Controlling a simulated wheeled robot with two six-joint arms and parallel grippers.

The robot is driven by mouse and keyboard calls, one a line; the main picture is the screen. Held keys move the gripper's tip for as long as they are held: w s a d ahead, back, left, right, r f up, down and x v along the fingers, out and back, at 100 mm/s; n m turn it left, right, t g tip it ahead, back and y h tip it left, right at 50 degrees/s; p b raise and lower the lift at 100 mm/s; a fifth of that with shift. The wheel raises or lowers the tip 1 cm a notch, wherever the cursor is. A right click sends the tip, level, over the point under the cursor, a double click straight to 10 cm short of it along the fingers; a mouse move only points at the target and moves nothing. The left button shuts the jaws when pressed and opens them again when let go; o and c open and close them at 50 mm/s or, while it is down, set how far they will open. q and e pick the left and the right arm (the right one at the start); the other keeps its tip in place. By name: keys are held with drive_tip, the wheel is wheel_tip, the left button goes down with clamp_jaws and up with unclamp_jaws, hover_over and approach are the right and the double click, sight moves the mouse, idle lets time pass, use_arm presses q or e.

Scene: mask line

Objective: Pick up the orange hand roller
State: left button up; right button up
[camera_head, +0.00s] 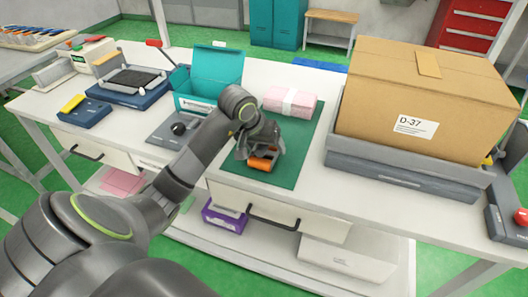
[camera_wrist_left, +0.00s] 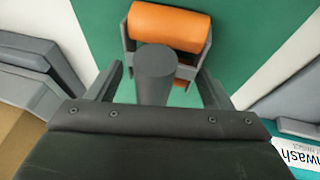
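The orange hand roller (camera_head: 261,163) lies on the green mat (camera_head: 296,165) near the table's front edge. In the left wrist view the orange roller (camera_wrist_left: 168,27) sits in a grey frame, with a dark round handle (camera_wrist_left: 154,72) pointing toward the camera. My left gripper (camera_head: 263,148) is over the roller and hides part of it in the head view. In the wrist view its fingers (camera_wrist_left: 158,82) are apart, one on each side of the handle, with gaps visible. Contact is not visible. My right gripper is not in view.
A pink bundle with a white band (camera_head: 289,101) lies behind on the mat. A large cardboard box (camera_head: 430,95) in a grey tray (camera_head: 400,170) stands to the right. A teal open box (camera_head: 209,80) and a grey plate with a black knob (camera_head: 167,129) are to the left.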

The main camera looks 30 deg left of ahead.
use_arm(q)
drive_tip(key=c, duration=0.8)
wheel_tip(320, 180, up, 10)
drive_tip(key=shift+r+b, duration=0.1)
drive_tip(key=shift+b, duration=0.4)
drive_tip(key=o, duration=0.6)
drive_tip(key=shift+c, duration=0.2)
drive_tip(key=c, duration=0.5)
